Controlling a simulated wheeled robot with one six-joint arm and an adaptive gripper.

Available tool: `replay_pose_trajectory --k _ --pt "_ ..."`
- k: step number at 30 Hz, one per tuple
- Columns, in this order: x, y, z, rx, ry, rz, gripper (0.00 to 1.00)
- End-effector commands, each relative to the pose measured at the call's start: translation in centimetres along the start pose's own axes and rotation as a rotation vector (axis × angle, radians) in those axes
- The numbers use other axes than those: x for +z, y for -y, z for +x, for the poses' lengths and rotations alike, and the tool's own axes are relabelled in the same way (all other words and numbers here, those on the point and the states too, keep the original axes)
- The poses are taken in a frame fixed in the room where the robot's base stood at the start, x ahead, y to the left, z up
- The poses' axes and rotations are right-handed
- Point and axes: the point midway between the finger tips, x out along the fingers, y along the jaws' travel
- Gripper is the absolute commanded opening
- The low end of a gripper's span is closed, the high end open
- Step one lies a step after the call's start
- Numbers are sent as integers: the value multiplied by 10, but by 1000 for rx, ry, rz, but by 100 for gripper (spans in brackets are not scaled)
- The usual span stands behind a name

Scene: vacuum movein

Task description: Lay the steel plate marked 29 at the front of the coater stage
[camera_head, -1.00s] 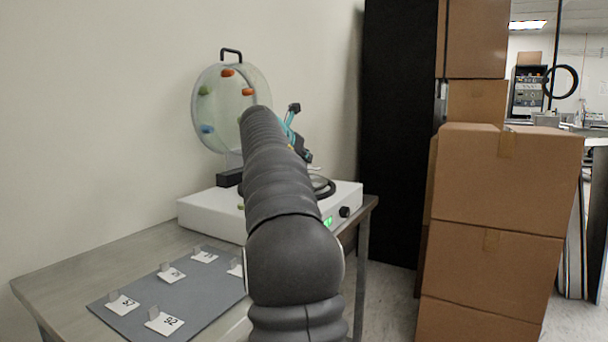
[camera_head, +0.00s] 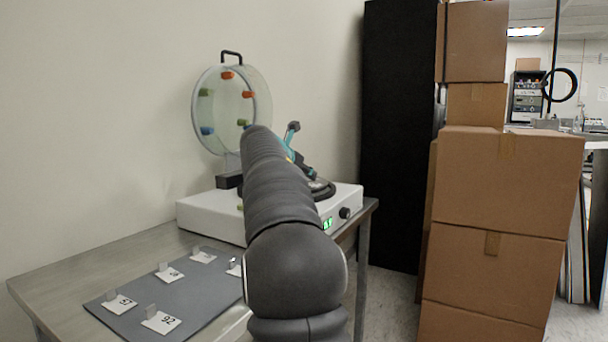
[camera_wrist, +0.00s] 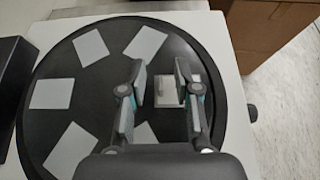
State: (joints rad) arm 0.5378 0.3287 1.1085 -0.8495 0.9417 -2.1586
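The coater stage is a black disc (camera_wrist: 92,115) with several flat grey patches, on a white base (camera_head: 205,213). In the wrist view my gripper (camera_wrist: 160,70) is over the right part of the disc, with its two fingers apart. A small pale plate with a raised tab (camera_wrist: 202,90) is at the right finger, partly hidden by it. Its number cannot be read, and I cannot tell if it touches the finger. In the head view my arm hides much of the stage and gripper.
A grey mat (camera_head: 192,292) on the table (camera_head: 75,272) holds several white tags with small upright plates; one tag (camera_head: 161,322) seems to read 92. A clear round lid (camera_head: 225,118) stands open behind the stage. Stacked cardboard boxes (camera_head: 505,190) and a black cabinet (camera_head: 398,140) stand right.

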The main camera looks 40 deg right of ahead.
Motion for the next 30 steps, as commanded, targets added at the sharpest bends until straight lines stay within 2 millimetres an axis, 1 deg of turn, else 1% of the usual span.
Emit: replay_pose_trajectory --k 8,11,14,21,24,30 --pt "3 0 -1 0 0 1 31" --pt "3 -1 -11 1 0 0 31" --pt "3 -1 -27 3 1 0 31" --pt "4 -1 -76 3 2 0 31" --pt "3 -1 -94 3 1 0 31" --pt "3 -1 -116 1 1 0 31"
